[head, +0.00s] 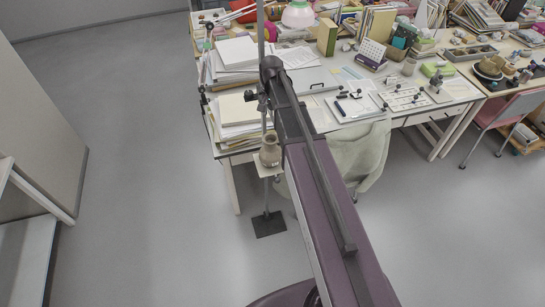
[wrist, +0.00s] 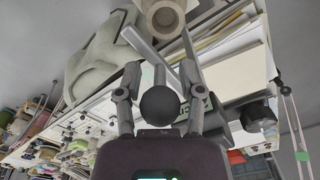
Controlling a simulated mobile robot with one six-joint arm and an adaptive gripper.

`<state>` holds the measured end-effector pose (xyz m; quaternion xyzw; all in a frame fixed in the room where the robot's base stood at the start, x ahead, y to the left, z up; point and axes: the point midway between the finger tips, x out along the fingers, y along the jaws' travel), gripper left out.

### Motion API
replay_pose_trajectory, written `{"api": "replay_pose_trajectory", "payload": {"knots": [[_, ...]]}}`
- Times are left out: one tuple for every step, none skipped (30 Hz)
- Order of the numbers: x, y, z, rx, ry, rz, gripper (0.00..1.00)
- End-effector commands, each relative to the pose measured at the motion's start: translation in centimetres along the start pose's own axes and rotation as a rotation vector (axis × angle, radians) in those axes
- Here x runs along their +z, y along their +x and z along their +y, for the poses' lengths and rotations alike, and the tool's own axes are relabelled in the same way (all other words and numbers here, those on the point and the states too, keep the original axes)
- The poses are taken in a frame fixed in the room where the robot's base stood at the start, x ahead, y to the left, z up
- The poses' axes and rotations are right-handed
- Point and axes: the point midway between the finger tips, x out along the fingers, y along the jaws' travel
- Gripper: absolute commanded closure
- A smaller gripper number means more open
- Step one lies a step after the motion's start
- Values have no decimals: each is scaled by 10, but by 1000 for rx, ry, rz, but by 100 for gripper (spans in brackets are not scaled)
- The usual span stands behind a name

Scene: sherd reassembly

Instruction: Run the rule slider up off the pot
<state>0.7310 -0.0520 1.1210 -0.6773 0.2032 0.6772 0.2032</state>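The pot (head: 270,153) is a small grey-brown vessel standing on a little plate (head: 268,170) on a tall stand. In the wrist view its round pale mouth (wrist: 164,14) shows at the top. A dark clamp-like part (head: 252,96), perhaps the rule slider, sits on the stand's upright above the pot. In the wrist view a black ball knob (wrist: 160,105) lies between the two fingers of my gripper (wrist: 160,76). The fingers are apart, one on each side of the knob; I cannot tell whether they touch it. In the head view my arm hides the gripper.
The stand's dark square foot (head: 269,224) is on open grey floor. Behind it is a cluttered desk with paper stacks (head: 240,110) near its left edge. A chair with a pale green cover (head: 358,155) stands close to the right of my arm.

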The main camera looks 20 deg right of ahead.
Motion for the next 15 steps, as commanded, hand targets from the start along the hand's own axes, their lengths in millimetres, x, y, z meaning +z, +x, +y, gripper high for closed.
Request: {"api": "replay_pose_trajectory", "payload": {"knots": [[0, 5, 0, 0, 0, 0, 50], [0, 7, 0, 0, 0, 0, 50], [0, 10, 0, 0, 0, 0, 50], [0, 12, 0, 0, 0, 0, 50], [0, 14, 0, 0, 0, 0, 50], [0, 17, 0, 0, 0, 0, 50], [0, 20, 0, 0, 0, 0, 50], [0, 21, 0, 0, 0, 0, 50], [0, 24, 0, 0, 0, 0, 50], [0, 26, 0, 0, 0, 0, 50], [0, 28, 0, 0, 0, 0, 50], [0, 30, 0, 0, 0, 0, 50], [0, 31, 0, 0, 0, 0, 50], [0, 33, 0, 0, 0, 0, 50], [0, 35, 0, 0, 0, 0, 50]]}}
